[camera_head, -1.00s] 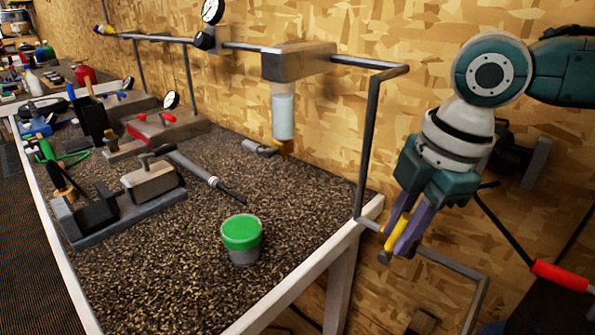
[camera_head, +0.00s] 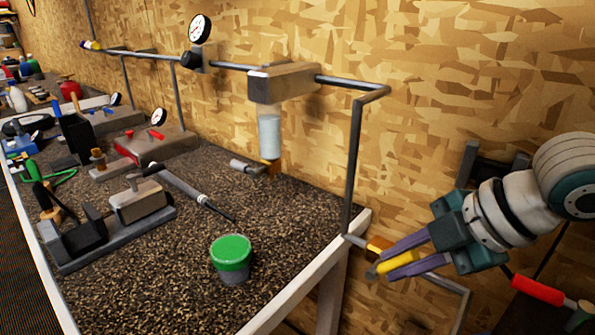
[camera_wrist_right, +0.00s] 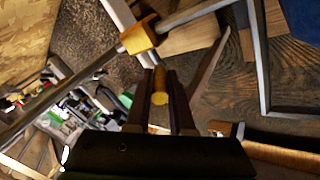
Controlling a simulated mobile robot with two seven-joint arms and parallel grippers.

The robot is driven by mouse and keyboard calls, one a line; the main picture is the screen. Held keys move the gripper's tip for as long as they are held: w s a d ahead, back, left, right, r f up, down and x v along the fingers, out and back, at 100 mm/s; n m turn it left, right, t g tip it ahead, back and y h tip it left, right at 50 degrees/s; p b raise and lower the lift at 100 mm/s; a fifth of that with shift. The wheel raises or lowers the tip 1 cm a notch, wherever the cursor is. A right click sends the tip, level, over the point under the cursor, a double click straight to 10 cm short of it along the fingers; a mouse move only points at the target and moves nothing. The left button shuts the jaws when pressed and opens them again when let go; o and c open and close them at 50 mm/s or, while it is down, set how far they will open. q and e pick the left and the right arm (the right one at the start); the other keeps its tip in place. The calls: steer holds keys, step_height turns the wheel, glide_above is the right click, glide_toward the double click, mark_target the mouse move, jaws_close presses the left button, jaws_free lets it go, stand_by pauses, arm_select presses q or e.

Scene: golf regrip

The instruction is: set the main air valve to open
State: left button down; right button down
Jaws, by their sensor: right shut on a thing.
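The main air valve has an orange-yellow body (camera_head: 379,243) on the grey pipe past the bench's right corner. Its yellow lever (camera_head: 399,262) lies between the two purple fingers of my right gripper (camera_head: 392,261). The gripper is shut on the lever and comes in from the right, nearly level. In the right wrist view the yellow valve body (camera_wrist_right: 138,37) sits on the pipe, and the lever's rounded yellow end (camera_wrist_right: 159,98) shows between the fingers (camera_wrist_right: 160,85). Part of the lever is hidden by the fingers. My left gripper is not in view.
The grey pipe (camera_head: 354,150) runs down the wall beside the bench (camera_head: 160,270). A green-lidded tub (camera_head: 231,256) stands near the bench's right end. A filter unit (camera_head: 283,82) and a gauge (camera_head: 200,29) hang on the wall pipe. A red-handled tool (camera_head: 537,290) is below my right arm.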

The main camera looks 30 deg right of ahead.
steer(key=c, duration=0.8)
jaws_free()
steer(key=shift+r, duration=0.1)
steer(key=p+v, duration=0.2)
steer(key=v, duration=0.7)
steer(key=shift+s+r, duration=0.2)
steer(key=shift+r, duration=0.15)
